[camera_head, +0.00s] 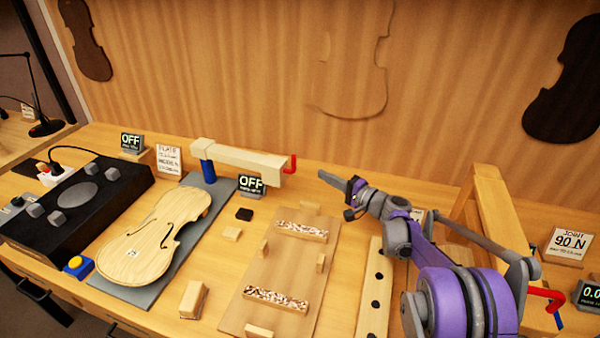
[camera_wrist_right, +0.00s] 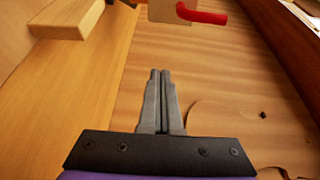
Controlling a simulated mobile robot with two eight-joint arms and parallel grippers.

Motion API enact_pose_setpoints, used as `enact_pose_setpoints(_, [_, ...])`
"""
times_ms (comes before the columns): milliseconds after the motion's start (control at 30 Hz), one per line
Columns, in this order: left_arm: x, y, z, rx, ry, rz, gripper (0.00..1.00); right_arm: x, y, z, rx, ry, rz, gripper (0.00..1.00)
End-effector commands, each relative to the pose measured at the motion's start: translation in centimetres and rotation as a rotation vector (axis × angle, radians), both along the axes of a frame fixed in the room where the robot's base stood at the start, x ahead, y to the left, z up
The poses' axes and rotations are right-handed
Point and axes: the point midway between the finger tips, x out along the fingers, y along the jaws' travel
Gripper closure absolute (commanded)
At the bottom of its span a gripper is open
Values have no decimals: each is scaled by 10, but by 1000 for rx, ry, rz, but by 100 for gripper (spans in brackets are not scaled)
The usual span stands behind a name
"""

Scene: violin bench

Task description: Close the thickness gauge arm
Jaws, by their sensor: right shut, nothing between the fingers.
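The thickness gauge has a pale wooden arm (camera_head: 245,157) reaching right from a blue post (camera_head: 208,171), with a red handle (camera_head: 291,164) at its end. The arm stands raised above the bench, over a small display reading OFF (camera_head: 252,185). My right gripper (camera_head: 322,175) is shut and empty, a little to the right of the red handle and apart from it. In the right wrist view my shut fingers (camera_wrist_right: 159,73) point toward the red handle (camera_wrist_right: 203,15), seen at the top edge. My left gripper is not in view.
A violin plate (camera_head: 150,240) lies on a grey mat left of a wooden board (camera_head: 262,270) with blocks. A black control box (camera_head: 75,205) is at the left. A wooden frame (camera_head: 495,205) stands right, beyond my arm. The panelled wall (camera_head: 250,70) is close behind.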

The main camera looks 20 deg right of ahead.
Motion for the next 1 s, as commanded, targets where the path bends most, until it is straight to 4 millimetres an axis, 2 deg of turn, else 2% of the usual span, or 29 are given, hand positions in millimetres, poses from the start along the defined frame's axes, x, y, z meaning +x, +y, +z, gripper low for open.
enact_pose_setpoints(233, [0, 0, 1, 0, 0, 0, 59, 22, 15, 1, 2, -1, 3, 100])
enact_pose_setpoints(600, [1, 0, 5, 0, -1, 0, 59, 88, 56, 0, 1, 0, 3, 100])
enact_pose_setpoints(700, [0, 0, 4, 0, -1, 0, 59, 70, 65, 1, 0, 0, 1, 100])
enact_pose_setpoints(800, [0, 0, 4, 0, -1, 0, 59, 61, 72, 1, 0, 0, 1, 100])
enact_pose_setpoints(1000, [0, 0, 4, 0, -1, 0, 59, 54, 78, 0, 0, 0, 0, 100])
